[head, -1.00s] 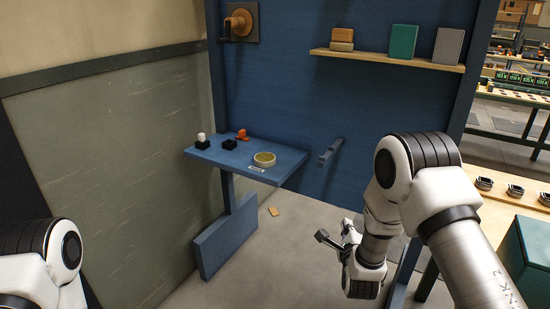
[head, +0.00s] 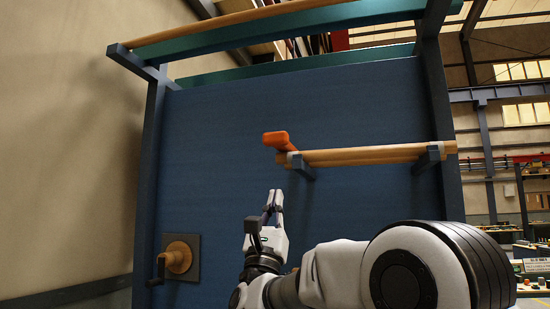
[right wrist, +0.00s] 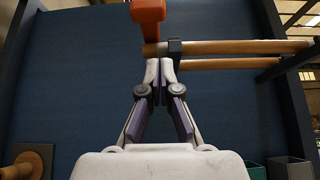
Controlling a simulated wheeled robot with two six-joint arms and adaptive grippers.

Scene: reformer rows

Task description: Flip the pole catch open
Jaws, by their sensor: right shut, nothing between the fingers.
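The catch (head: 277,140) is an orange block at the left end of two wooden poles (head: 365,155) on the blue panel. It also shows at the top of the right wrist view (right wrist: 148,14), above the left end of the poles (right wrist: 225,47). My right gripper (head: 275,193) points up and is below the catch, apart from it in the head view. Its fingers (right wrist: 159,62) are closed together with nothing between them. In the wrist view the fingertips appear just below the pole end; I cannot tell the depth gap. My left gripper is out of view.
Dark brackets (head: 428,157) carry the poles on the blue panel (head: 220,150). A wooden crank on a dark plate (head: 180,258) is at lower left. A rail (head: 240,20) runs along the top. The panel between the crank and poles is clear.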

